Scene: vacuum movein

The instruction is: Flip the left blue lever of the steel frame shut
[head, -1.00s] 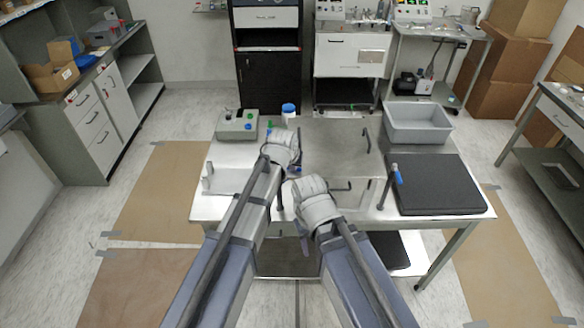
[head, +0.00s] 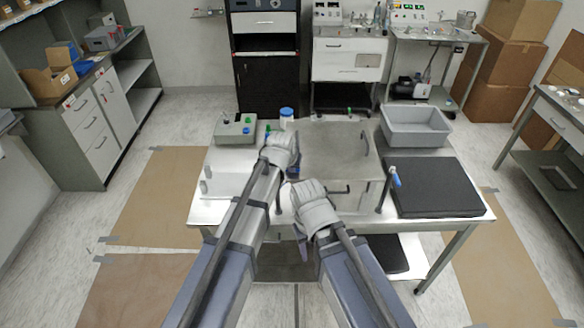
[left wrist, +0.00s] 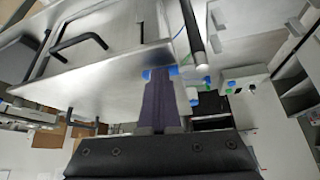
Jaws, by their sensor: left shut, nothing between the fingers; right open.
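The steel frame (head: 340,150) is a bright metal plate with black handles on the table; it fills the upper left of the left wrist view (left wrist: 110,65). My left gripper (head: 289,165) is at the frame's left side, shut with nothing held. In the left wrist view its dark fingers (left wrist: 165,105) end right by blue parts (left wrist: 160,72) at the plate's edge; I cannot tell whether they touch. The left blue lever is mostly hidden behind this gripper in the head view. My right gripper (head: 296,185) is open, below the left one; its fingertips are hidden.
The right blue lever (head: 395,180) stands at the frame's right, beside a black pad (head: 440,185). A grey bin (head: 415,125) is at the back right. A control box (head: 235,130) and a blue-lidded jar (head: 286,116) stand at the back left.

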